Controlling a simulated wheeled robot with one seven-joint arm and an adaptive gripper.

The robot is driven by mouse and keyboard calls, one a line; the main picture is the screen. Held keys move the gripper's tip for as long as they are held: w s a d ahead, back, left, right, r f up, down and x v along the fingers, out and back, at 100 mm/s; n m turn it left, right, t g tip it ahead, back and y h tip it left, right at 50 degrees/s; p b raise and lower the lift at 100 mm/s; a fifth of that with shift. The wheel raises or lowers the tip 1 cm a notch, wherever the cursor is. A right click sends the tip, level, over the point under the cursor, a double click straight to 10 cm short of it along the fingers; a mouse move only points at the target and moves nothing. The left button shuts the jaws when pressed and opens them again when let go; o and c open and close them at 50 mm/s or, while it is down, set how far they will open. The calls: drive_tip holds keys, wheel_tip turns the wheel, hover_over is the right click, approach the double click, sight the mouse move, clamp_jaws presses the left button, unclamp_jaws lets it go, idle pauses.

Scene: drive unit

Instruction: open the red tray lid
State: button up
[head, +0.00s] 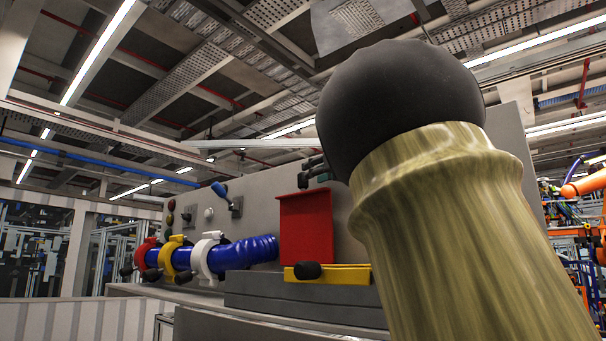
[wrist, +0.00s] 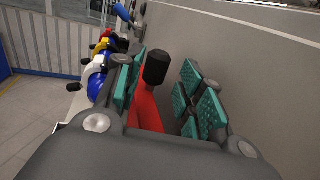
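The red tray lid (head: 305,228) stands upright behind the yellow lid in the head view. Its red edge (wrist: 148,108) and black knob (wrist: 155,68) show in the wrist view, between the fingers of my gripper (wrist: 165,95). The fingers, with teal pads, are spread to either side. The left pads are close to the red part; a gap shows on the right side. Contact on the left cannot be told. In the head view my gripper (head: 315,172) is at the lid's top edge, partly hidden.
A yellow lid (head: 345,274) with a black knob (head: 307,270) lies flat in front. A blue ribbed hose (head: 245,253) with red, yellow and white clamps runs left of the red lid. A blue-handled lever (head: 220,190) sits on the grey panel (head: 262,205) behind.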

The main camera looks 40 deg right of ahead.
sight(302, 189)
drive_tip(key=w+p, duration=0.2)
drive_tip(key=w, duration=0.4)
drive_tip(key=shift+w+d, duration=0.15)
drive_tip(key=shift+w, duration=0.15)
clamp_jaws()
